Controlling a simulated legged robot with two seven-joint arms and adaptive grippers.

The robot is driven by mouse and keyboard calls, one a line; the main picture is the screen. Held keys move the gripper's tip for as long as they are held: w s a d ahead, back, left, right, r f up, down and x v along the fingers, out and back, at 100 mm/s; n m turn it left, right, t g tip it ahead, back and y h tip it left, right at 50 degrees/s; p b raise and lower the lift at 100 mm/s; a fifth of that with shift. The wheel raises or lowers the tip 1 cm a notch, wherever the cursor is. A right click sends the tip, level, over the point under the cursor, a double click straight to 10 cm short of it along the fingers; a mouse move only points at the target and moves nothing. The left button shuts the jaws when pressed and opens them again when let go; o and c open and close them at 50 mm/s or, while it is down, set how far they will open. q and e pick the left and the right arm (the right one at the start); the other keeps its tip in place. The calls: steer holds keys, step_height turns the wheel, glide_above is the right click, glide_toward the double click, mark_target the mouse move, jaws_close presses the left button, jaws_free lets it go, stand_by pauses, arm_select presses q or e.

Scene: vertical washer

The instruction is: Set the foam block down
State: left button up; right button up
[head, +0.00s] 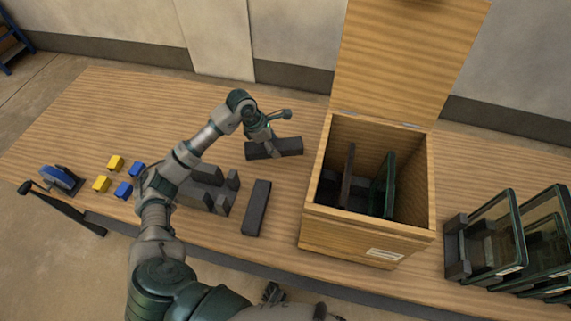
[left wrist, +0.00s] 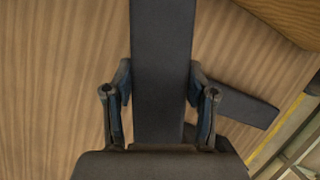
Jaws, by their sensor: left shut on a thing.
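The foam block (head: 288,146) is a long dark grey bar, held over the wooden table left of the open wooden box. My left gripper (head: 267,143) is shut across it. In the left wrist view the foam block (left wrist: 162,70) runs upward between the two fingers of my left gripper (left wrist: 160,95). I cannot tell whether its underside touches the table. A dark part of my right arm (head: 272,293), perhaps its gripper, shows at the bottom edge; its jaws are unclear.
A second dark bar (head: 257,207) lies nearer me; it also shows in the wrist view (left wrist: 240,103). The open wooden box (head: 365,228) holds upright panels. Grey slotted blocks (head: 207,175), small yellow and blue blocks (head: 116,162) stand left. Glass panels (head: 497,235) stand right. The back left table is clear.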

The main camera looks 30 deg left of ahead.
mark_target(261, 146)
arm_select(q)
steer(key=f, duration=0.6)
steer(key=shift+d+f, duration=0.15)
steer(key=shift+d, duration=0.1)
step_height(261, 146, down, 4)
steer(key=shift+a+r+b, duration=0.1)
steer(key=shift+b, duration=0.2)
steer(key=o, duration=0.9)
arm_select(e)
steer(key=shift+w+r, duration=0.5)
steer(key=shift+r, duration=0.25)
arm_select(q)
steer(key=shift+r, duration=0.15)
steer(key=shift+a+r, duration=0.15)
steer(key=shift+r, duration=0.15)
steer(key=v, duration=1)
steer(key=shift+a+r+p, duration=0.1)
steer(key=shift+r+p, duration=0.2)
steer(key=shift+s+a+r, duration=0.1)
steer(key=shift+r, duration=0.15)
arm_select(e)
steer(key=shift+s+d+f, duration=0.1)
steer(key=shift+s+f, duration=0.2)
steer(key=shift+f, duration=0.3)
